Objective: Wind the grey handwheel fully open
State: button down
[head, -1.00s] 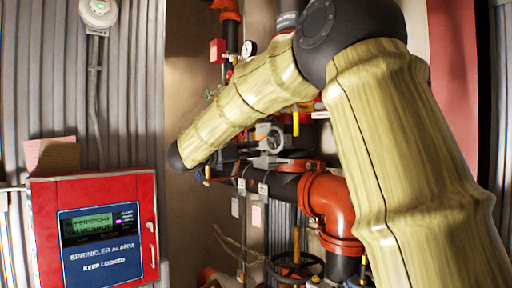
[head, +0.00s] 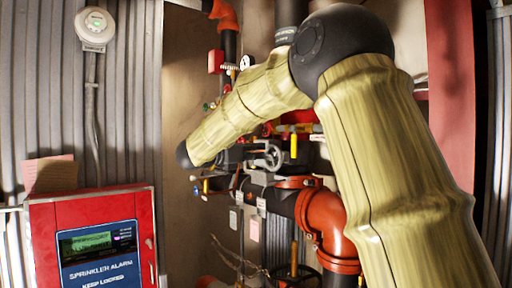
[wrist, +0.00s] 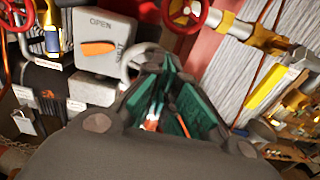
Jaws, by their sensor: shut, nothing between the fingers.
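The grey handwheel (head: 273,157) stands among the pipes in the head view, just right of my forearm. In the wrist view a pale grey curved rim (wrist: 129,66), likely this handwheel, shows beside my fingertips and is partly hidden by them. Behind it is a grey gearbox (wrist: 102,38) marked OPEN and SHUT, with an orange pointer. My gripper (wrist: 158,68), with green finger pads, is shut and empty in the wrist view. Its tips are close to the rim; I cannot tell whether they touch. In the head view my arm hides the gripper.
A red sprinkler alarm box (head: 40,225) is on the left wall. A large orange pipe elbow (head: 325,220) is below the handwheel. Red valve wheels (wrist: 184,12) and brass fittings (wrist: 240,30) crowd the upper right in the wrist view. A padlock (wrist: 23,121) hangs at left.

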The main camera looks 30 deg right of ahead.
jog(key=shift+w+d+r+p, duration=0.45)
jog(key=shift+r+p, duration=0.2)
jog(key=shift+p, duration=0.25)
jog(key=shift+w+d+f+p, duration=0.1)
jog(key=shift+w+d+p, duration=0.15)
jog(key=shift+p, duration=0.15)
jog(key=w+f, duration=0.2)
jog(key=f, duration=0.1)
jog(key=w+f+p, duration=0.1)
jog(key=f, duration=0.1)
jog(key=shift+a, duration=0.2)
jog(key=shift+s+d+f+b, duration=0.1)
jog(key=shift+s+f+b, duration=0.2)
jog(key=shift+s+b, duration=0.45)
jog(key=s+b, duration=0.2)
jog(key=s+d+r+b, duration=0.1)
jog(key=b, duration=0.1)
jog(key=s+b, duration=0.2)
jog(key=b, duration=0.1)
jog(key=shift+s+d+r, duration=0.2)
jog(key=shift+s+r, duration=0.1)
jog(key=shift+w, duration=0.1)
